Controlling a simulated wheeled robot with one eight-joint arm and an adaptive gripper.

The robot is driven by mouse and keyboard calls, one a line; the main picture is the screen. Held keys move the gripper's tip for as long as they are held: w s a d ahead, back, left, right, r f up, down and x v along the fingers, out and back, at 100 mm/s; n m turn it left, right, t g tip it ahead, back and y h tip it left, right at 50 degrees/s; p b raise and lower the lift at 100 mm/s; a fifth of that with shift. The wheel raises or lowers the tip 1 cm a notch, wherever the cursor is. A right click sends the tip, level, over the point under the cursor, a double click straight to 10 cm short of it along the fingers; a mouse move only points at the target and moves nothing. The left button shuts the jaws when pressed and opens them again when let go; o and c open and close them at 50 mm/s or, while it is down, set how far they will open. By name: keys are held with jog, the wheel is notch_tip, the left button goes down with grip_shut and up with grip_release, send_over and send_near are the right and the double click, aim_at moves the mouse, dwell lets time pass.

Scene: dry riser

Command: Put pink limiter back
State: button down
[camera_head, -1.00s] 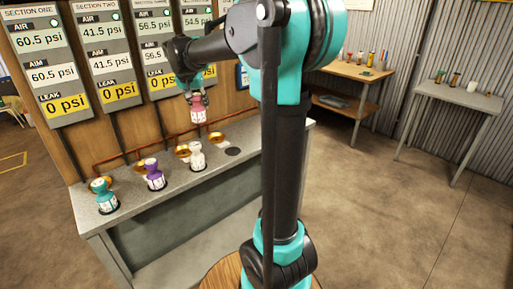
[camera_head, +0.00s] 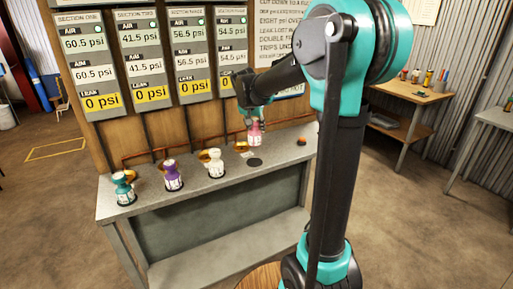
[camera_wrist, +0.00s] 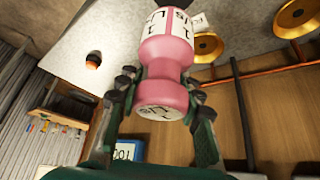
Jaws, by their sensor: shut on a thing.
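The pink limiter (camera_head: 254,133) is in my gripper (camera_head: 257,121), above the right part of the grey bench in the head view. In the wrist view the pink limiter (camera_wrist: 165,65) with its white label sits between the two fingers of my gripper (camera_wrist: 160,85), which touch its narrow waist. A dark round pad (camera_head: 254,162) on the bench lies empty just below the held limiter. Teal (camera_head: 124,190), purple (camera_head: 173,176) and white (camera_head: 215,163) limiters stand upright in a row to the left. Whether the pink limiter's base touches anything is hard to tell.
The grey bench (camera_head: 150,207) runs along a wooden board with pressure panels (camera_head: 145,60). Brass cups (camera_head: 241,147) and a copper pipe run behind the limiters. A small dark and orange item (camera_head: 301,142) sits at the bench's right end. A wooden table (camera_head: 410,92) stands at right.

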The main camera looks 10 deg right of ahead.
aim_at(253, 134)
notch_tip(253, 134, down, 9)
dwell(0.5)
jog(key=shift+a, duration=0.1)
jog(key=c, duration=1)
grip_release()
jog(key=shift+f, duration=0.1)
jog(key=v, duration=1.1)
jog(key=shift+s+r, duration=0.1)
jog(key=shift+r, duration=0.2)
jog(key=shift+s+r, duration=0.1)
jog(key=shift+s, duration=0.1)
jog(key=s+d+f+n+y, duration=0.1)
jog(key=s+d+f+n, duration=0.1)
jog(key=s+f, duration=0.7)
jog(key=s+d+f+n+g+y, duration=0.1)
jog(key=s+d+f+n, duration=0.2)
jog(key=s+f, duration=0.6)
jog(key=s, duration=0.8)
jog(key=shift+s+d+f+y, duration=0.25)
jog(key=shift+s+d+y, duration=0.1)
jog(key=shift+d+y, duration=0.05)
